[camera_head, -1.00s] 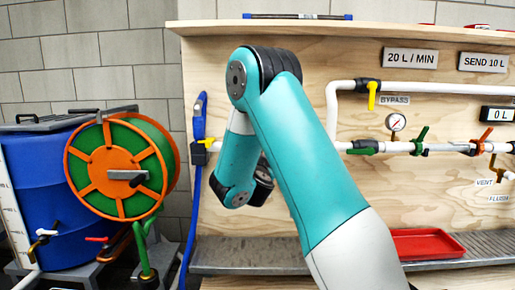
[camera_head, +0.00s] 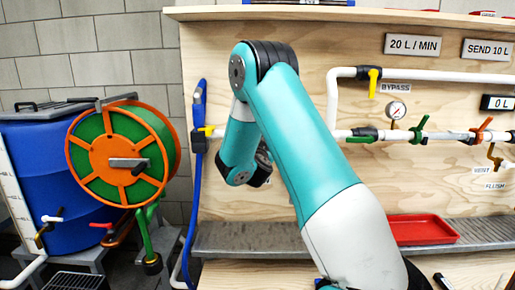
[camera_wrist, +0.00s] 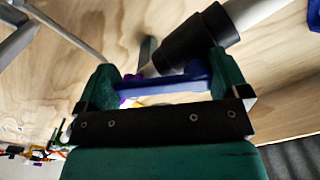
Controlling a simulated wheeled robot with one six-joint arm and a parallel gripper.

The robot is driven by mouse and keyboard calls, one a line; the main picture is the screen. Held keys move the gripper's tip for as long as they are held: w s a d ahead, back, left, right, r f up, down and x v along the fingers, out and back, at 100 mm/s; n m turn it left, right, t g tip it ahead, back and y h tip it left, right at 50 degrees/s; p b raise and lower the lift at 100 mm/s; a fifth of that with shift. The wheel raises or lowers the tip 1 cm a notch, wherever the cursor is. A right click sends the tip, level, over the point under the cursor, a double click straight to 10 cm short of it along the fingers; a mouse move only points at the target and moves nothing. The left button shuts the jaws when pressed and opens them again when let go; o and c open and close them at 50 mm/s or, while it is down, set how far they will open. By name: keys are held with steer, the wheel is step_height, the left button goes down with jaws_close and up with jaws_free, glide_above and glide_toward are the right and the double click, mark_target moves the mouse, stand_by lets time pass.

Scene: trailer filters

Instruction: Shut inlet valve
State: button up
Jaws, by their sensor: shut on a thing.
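In the wrist view my gripper (camera_wrist: 163,88) has its two green fingers closed on a blue handle (camera_wrist: 172,86) that spans between them. A black collar (camera_wrist: 200,38) on a pale pipe is close beside the handle, at upper right. A small purple thing (camera_wrist: 127,102) shows behind the handle. In the head view my arm hides the gripper and the held handle. I cannot tell from the frames whether this handle is the inlet valve's or how far it is turned. A yellow lever (camera_head: 207,131) shows beside the blue hose (camera_head: 188,215) at the board's left edge.
The board carries a yellow bypass lever (camera_head: 373,82), a gauge (camera_head: 396,110), a green lever (camera_head: 419,129) and an orange lever (camera_head: 482,128). A red tray (camera_head: 422,230) lies on the grey ledge below. A hose reel (camera_head: 112,158) and blue drum (camera_head: 38,168) stand at left.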

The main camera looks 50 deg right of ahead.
steer(key=m+b, duration=0.3)
steer(key=b, duration=0.6)
steer(key=w+a+f+m+b, duration=0.1)
steer(key=m+b, duration=0.3)
steer(key=b, duration=0.5)
steer(key=w+a+m+b, duration=0.1)
steer(key=m+b, duration=0.3)
steer(key=b, duration=0.5)
steer(key=shift+w+a+f, duration=0.1)
steer(key=shift+w+f, duration=0.1)
steer(key=shift+r, duration=0.1)
steer(key=o, duration=0.9)
steer(key=shift+a, duration=0.1)
